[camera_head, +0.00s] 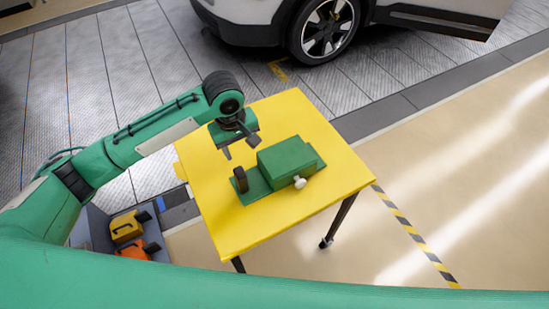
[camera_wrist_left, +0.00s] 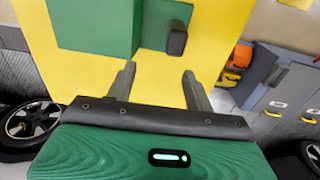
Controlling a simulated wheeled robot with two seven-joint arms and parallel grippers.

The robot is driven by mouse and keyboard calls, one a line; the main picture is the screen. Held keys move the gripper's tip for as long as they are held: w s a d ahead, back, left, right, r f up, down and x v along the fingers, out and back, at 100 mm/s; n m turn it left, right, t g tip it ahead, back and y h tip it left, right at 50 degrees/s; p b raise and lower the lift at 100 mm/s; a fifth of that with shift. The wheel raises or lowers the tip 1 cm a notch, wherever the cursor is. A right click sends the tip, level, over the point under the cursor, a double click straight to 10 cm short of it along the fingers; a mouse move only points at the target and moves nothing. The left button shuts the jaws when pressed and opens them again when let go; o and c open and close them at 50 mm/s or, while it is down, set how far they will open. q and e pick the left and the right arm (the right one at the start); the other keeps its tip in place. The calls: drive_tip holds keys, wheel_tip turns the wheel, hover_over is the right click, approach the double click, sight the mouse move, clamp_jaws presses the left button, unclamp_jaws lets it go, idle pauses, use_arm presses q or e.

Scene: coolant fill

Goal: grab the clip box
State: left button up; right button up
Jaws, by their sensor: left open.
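A green box (camera_head: 287,157) sits on a flat green base (camera_head: 257,189) on the yellow table (camera_head: 240,232); I take it to be the clip box. A dark upright piece (camera_head: 240,179) stands at the base's left end, and a pale knob (camera_head: 300,182) is on the box's near side. My left gripper (camera_head: 241,149) is open and empty, above the table just behind and left of the box. In the left wrist view its fingers (camera_wrist_left: 158,76) are apart, with the box (camera_wrist_left: 95,25) and dark piece (camera_wrist_left: 176,40) beyond the tips. My right gripper is not in view.
A grey cabinet (camera_head: 100,229) with a yellow case (camera_head: 127,226) and an orange case (camera_head: 133,249) stands left of the table. A white car (camera_head: 240,15) is behind. The tabletop around the box is clear.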

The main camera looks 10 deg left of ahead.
sight(240, 172)
use_arm(q)
drive_tip(key=shift+s+a+g+y, duration=0.1)
drive_tip(key=shift+s+g+y, duration=0.2)
drive_tip(key=shift+s, duration=0.55)
drive_tip(key=shift+s+f, duration=0.1)
drive_tip(key=shift+s, duration=0.15)
wheel_tip(240, 172, down, 7)
drive_tip(key=shift+f+p, duration=0.1)
drive_tip(key=shift+p, duration=0.3)
drive_tip(key=shift+f, duration=0.85)
wheel_tip(240, 172, down, 4)
drive_tip(key=shift+a+f+p, duration=0.15)
drive_tip(key=shift+f+p, duration=0.1)
drive_tip(key=shift+p, duration=0.45)
clamp_jaws()
